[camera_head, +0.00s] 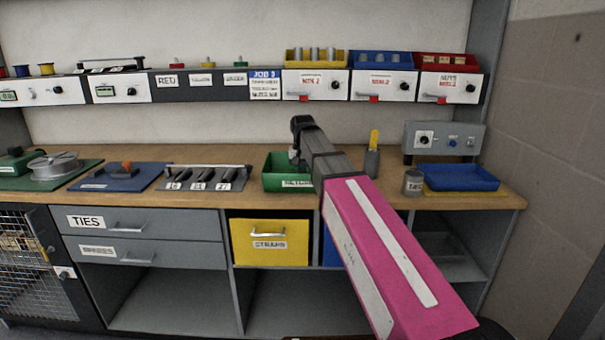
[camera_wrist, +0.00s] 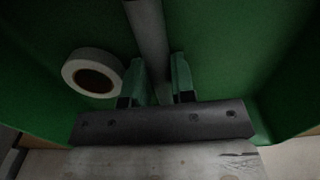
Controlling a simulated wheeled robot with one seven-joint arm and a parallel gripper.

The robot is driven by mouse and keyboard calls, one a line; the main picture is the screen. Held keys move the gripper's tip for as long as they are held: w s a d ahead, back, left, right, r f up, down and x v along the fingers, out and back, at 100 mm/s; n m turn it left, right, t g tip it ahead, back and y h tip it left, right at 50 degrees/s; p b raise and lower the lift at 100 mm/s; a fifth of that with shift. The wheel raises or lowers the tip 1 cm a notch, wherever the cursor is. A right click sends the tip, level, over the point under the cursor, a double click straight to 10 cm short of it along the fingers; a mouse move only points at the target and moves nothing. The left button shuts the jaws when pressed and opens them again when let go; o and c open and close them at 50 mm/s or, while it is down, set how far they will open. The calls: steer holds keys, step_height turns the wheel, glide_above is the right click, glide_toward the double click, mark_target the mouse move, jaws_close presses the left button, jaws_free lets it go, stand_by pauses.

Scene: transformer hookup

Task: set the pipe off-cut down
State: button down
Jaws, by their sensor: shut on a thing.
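The pipe off-cut (camera_wrist: 150,35) is a grey tube between the two fingers of my gripper (camera_wrist: 158,72) in the wrist view. My gripper is shut on it, inside or just over the green bin (camera_wrist: 220,35). Green walls surround the fingers and the pipe. I cannot tell whether the pipe touches the bin's floor. In the head view the green bin (camera_head: 286,184) stands on the workbench, and my arm reaches down to it. The pipe cannot be made out there.
A white tape roll (camera_wrist: 93,73) lies in the bin, left of my fingers. On the bench (camera_head: 345,197), a tool holder (camera_head: 205,178) stands left of the bin. A grey can (camera_head: 413,183) and a blue tray (camera_head: 460,178) are to the right.

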steer(key=c, duration=1)
jaws_free()
steer(key=shift+f, duration=0.1)
steer(key=shift+o, duration=0.2)
step_height(320, 180, up, 12)
